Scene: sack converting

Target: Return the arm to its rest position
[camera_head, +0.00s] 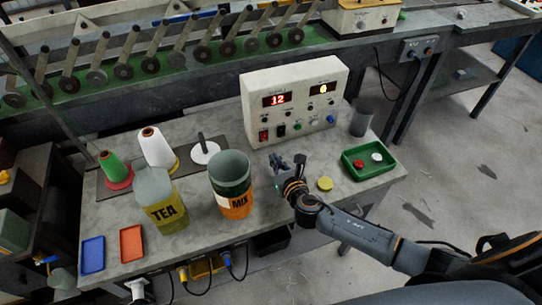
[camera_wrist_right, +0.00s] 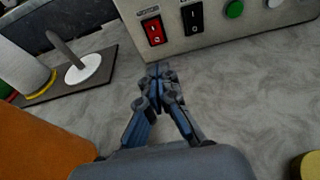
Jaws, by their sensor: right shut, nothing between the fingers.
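My right arm comes in from the lower right in the head view. My right gripper (camera_head: 287,163) is over the table, in front of the control box (camera_head: 293,101) and to the right of the MIX container (camera_head: 231,184). In the right wrist view the same gripper (camera_wrist_right: 156,72) has its fingertips together with nothing between them. Its tips point toward the red and black switches on the box and appear apart from it. An orange surface (camera_wrist_right: 38,132) fills the lower left of the wrist view. My left gripper does not show.
A TEA container (camera_head: 161,200) stands left of the MIX container. A yellow lid (camera_head: 325,183) lies right of the gripper, beside a green tray (camera_head: 378,168) holding red and white caps. A grey cup (camera_head: 361,119) is behind the tray. Thread spools (camera_head: 156,148) stand at the left.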

